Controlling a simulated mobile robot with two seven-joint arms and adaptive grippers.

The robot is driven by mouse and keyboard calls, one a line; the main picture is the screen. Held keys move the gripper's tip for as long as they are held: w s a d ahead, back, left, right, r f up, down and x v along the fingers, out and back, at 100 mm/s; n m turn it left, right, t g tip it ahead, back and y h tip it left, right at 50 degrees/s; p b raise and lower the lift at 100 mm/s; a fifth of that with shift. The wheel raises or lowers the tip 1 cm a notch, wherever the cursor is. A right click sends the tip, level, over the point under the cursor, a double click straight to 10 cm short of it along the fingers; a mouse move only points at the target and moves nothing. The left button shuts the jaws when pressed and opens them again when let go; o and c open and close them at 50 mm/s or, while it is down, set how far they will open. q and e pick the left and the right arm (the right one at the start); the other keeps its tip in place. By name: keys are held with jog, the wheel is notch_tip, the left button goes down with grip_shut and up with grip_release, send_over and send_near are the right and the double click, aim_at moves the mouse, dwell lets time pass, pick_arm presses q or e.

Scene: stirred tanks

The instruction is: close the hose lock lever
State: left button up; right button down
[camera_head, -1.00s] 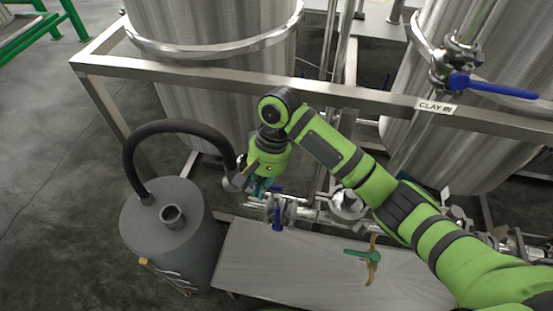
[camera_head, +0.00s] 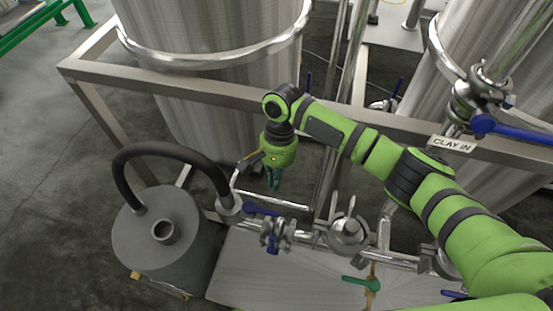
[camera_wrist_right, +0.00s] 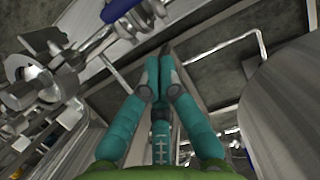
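The black hose (camera_head: 165,150) arches from the grey canister to a metal coupling (camera_head: 229,205) at the left end of the pipe run. A blue lever (camera_head: 262,210) lies beside this coupling; a blue handle also shows in the right wrist view (camera_wrist_right: 118,10). I cannot tell for sure which part is the hose lock lever, or whether it is closed. My right gripper (camera_head: 274,184) points down behind the pipe run, apart from coupling and lever. In the right wrist view its teal fingers (camera_wrist_right: 158,76) come together at the tips with nothing visible between them. My left gripper is out of view.
The grey canister (camera_head: 170,240) stands at front left. A steel frame rail (camera_head: 190,88) and large tanks (camera_head: 215,50) stand behind the gripper. Pipes, a valve body (camera_head: 349,236) and a green handle (camera_head: 361,282) lie to the right, over a metal plate (camera_head: 270,278).

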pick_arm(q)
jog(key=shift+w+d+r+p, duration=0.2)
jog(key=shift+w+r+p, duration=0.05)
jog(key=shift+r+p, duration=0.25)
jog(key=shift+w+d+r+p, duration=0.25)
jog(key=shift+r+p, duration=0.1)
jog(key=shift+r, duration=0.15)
pick_arm(e)
jog(key=s, duration=0.1)
jog(key=s+a, duration=0.1)
jog(key=s+f, duration=0.1)
jog(key=shift+s+a, duration=0.15)
jog(key=shift+s, duration=0.1)
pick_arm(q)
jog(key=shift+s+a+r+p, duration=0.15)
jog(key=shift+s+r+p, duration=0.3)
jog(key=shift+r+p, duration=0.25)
pick_arm(e)
jog(key=shift+s+m, duration=0.25)
jog(key=shift+m, duration=0.25)
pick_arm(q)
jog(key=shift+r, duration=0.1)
